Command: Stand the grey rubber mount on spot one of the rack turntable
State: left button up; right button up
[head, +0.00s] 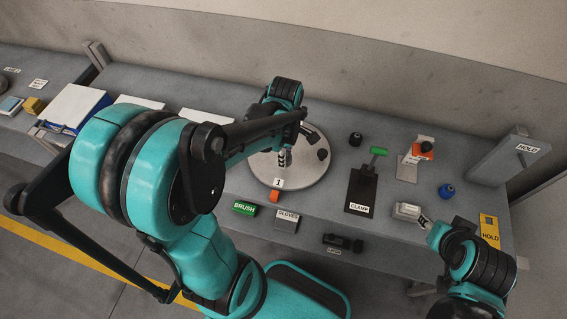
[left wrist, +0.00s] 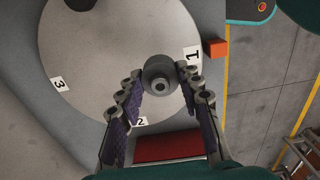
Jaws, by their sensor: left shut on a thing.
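The grey rubber mount (left wrist: 160,76) is a dark grey round piece with a hole in its middle, in the left wrist view. My left gripper (left wrist: 161,92) is shut on it, one finger on each side. In the head view, my left gripper (head: 285,152) is over the pale round rack turntable (head: 262,172), which also shows in the left wrist view (left wrist: 90,70). The mount is near the label "1" (left wrist: 192,57); I cannot tell whether it touches the turntable. My right gripper (head: 432,232) is at the lower right, away from the turntable; its fingers are unclear.
A dark piece (head: 322,154) stands on the turntable's right side. An orange block (head: 273,196) lies by its front edge, near the green brush block (head: 244,208) and a gloves box (head: 287,221). A black clamp stand (head: 361,190) is to the right.

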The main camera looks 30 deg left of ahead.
pick_arm(q)
jog(key=shift+a+f, duration=0.2)
jog(key=shift+a, duration=0.1)
jog(key=shift+f, duration=0.25)
jog(key=shift+f+b, duration=0.9)
jog(key=shift+f, duration=0.85)
jog(key=shift+f, duration=0.1)
jog(key=o, duration=1.2)
jog(key=shift+c, duration=0.2)
